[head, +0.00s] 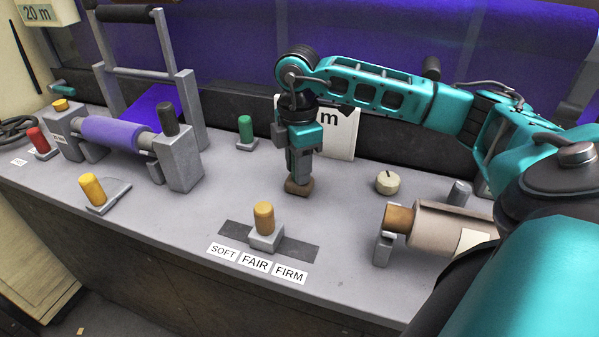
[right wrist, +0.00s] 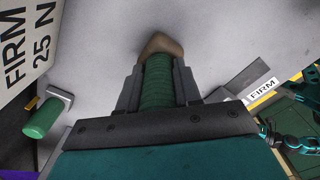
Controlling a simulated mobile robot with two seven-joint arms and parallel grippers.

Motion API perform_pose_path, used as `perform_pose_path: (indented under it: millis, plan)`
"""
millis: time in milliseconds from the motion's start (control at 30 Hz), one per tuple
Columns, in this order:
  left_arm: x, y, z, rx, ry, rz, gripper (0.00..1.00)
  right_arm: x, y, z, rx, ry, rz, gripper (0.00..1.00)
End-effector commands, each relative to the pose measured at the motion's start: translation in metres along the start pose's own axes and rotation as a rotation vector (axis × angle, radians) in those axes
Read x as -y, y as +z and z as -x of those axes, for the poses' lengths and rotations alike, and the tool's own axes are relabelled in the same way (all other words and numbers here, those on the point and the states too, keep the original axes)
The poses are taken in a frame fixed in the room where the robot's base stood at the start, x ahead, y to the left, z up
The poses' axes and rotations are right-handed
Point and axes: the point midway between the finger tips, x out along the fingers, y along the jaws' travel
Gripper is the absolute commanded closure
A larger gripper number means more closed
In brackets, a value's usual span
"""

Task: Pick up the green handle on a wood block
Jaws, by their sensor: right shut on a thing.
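The wood block (head: 298,187) is brown and sits below my right gripper (head: 301,174) in the head view, at or just above the grey bench top; I cannot tell which. The green handle (right wrist: 157,82) stands up from the wood block (right wrist: 160,45) in the right wrist view. My right gripper (right wrist: 157,90) is shut on this handle, with one dark finger on each side. In the head view the fingers hide the handle. My left gripper is not in view.
Another green handle (head: 245,130) stands on a grey base behind and left of my right gripper. A yellow handle (head: 264,217) stands on a dark strip near labels (head: 255,262). A cream knob (head: 387,182) and a beige roll (head: 450,230) lie to the right. A purple roll (head: 112,135) is at left.

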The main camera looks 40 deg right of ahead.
Motion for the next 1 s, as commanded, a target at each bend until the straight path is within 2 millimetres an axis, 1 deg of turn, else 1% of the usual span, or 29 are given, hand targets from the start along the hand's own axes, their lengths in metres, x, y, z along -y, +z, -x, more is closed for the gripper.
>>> perform_pose_path:
  millis: [33, 133, 167, 467, 567, 667, 767, 867, 1000]
  plan:
    - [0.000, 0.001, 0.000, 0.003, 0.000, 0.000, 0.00, 0.000, 0.000, 0.000, 0.000, 0.000, 0.000, 0.90]
    - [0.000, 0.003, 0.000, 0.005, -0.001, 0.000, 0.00, 0.000, 0.000, 0.000, 0.000, 0.000, 0.000, 0.99]
    - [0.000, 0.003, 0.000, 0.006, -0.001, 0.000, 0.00, 0.000, 0.000, 0.000, 0.000, 0.000, 0.000, 1.00]
    - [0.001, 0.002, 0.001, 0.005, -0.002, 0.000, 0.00, 0.000, 0.000, 0.001, -0.001, 0.001, 0.000, 1.00]
    - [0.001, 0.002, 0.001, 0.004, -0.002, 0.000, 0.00, 0.000, 0.000, 0.004, -0.001, 0.002, 0.000, 1.00]
    - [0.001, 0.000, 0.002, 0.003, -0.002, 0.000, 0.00, -0.001, 0.000, 0.011, -0.001, 0.003, 0.000, 1.00]
    - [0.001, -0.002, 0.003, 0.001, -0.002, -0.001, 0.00, -0.001, -0.001, 0.024, -0.002, 0.005, 0.000, 1.00]
    - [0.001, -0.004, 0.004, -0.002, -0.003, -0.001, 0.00, -0.001, -0.001, 0.044, -0.003, 0.006, 0.001, 1.00]
    - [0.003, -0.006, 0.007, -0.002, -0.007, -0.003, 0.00, -0.001, -0.001, 0.081, -0.004, 0.008, 0.001, 1.00]
